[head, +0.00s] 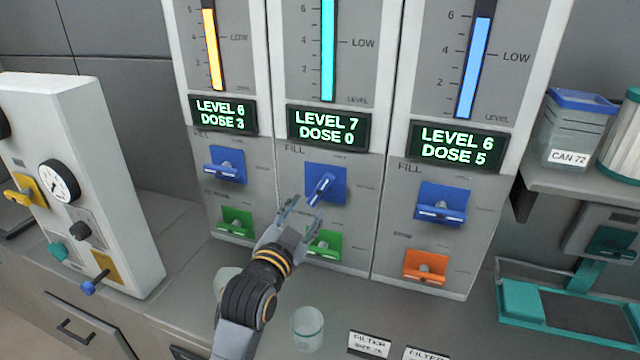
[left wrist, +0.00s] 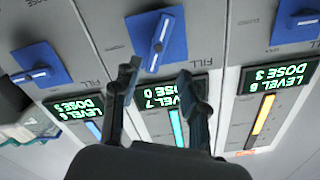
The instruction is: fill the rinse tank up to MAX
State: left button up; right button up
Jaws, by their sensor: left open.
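Three grey panels stand side by side, and no name in view says which is the rinse tank. The middle display (head: 328,129) reads LEVEL 7, DOSE 0, below a cyan gauge (head: 328,50). The middle blue fill handle (head: 321,188) is turned to a slant, and it also shows in the left wrist view (left wrist: 161,38). The left fill handle (head: 224,171) and right fill handle (head: 440,213) lie level. My left gripper (head: 301,209) is open just below and in front of the middle fill handle, with nothing between its fingers. My right gripper is out of view.
Green handles (head: 325,245) sit low on the left and middle panels, an orange one (head: 425,268) on the right panel. A clear cup (head: 308,328) stands on the counter. A white box with a dial (head: 59,181) is at left, a canister (head: 573,130) on the right shelf.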

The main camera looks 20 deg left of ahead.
aim_at(321, 190)
pick_arm(q)
jog(key=w, duration=0.4)
jog(key=shift+w+d+r+p, duration=0.15)
jog(key=shift+w+d+p, duration=0.05)
jog(key=shift+d+p, duration=0.15)
jog(key=w, duration=0.4)
jog(key=shift+w+p, duration=0.1)
jog(key=shift+p, duration=0.2)
jog(key=shift+w, duration=0.7)
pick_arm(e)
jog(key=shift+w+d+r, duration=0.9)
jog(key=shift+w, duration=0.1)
pick_arm(q)
jog(key=shift+c, duration=0.3)
grip_shut()
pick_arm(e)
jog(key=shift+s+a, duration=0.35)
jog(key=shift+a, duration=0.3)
